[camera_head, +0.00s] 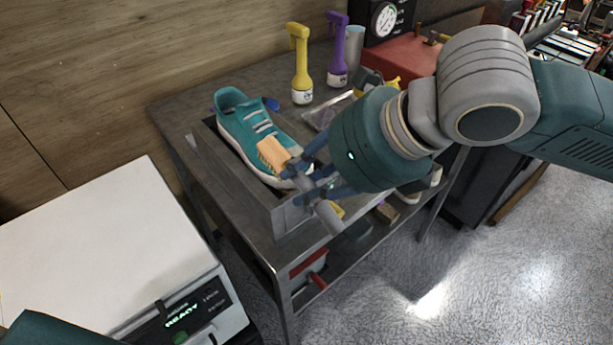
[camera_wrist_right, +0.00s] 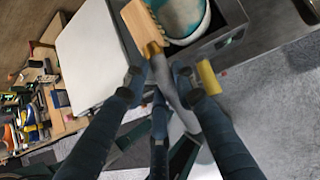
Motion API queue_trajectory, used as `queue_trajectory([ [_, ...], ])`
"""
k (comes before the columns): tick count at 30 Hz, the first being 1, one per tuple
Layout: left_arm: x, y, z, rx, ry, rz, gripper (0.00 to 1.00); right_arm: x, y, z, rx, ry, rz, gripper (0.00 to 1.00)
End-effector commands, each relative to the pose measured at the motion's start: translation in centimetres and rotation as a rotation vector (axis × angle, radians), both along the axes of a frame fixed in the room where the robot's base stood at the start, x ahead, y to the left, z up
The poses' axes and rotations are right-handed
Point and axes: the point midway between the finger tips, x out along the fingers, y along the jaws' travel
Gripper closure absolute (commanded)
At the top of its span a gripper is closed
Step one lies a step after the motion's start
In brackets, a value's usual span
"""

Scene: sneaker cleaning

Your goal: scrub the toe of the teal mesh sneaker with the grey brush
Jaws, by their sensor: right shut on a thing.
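The teal mesh sneaker (camera_head: 236,108) sits in a grey tray (camera_head: 232,178) on the metal table, its white toe toward the front right. My right gripper (camera_head: 314,182) is shut on the grey brush (camera_head: 327,217). The brush's tan bristle head (camera_head: 272,154) overlaps the front of the sneaker; I cannot tell if it touches. In the right wrist view the grey handle (camera_wrist_right: 178,98) runs between the fingers and the tan head (camera_wrist_right: 143,26) lies beside the sneaker's toe (camera_wrist_right: 186,18). My left gripper is not in view.
A yellow bottle (camera_head: 301,75) and a purple bottle (camera_head: 338,60) stand at the table's back. A red box (camera_head: 408,57) with a gauge is behind my right arm. A white-topped machine reading READY (camera_head: 100,235) stands at left. A lower shelf holds several items.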

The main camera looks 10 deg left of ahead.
Motion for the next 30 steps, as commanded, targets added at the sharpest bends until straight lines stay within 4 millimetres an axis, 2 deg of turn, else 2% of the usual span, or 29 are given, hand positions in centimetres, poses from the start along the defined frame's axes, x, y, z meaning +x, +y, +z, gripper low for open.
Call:
queue_trajectory([
  [30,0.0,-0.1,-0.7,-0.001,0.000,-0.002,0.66,0.3,0.4,-2.0,0.001,0.001,0.001,0.94],
])
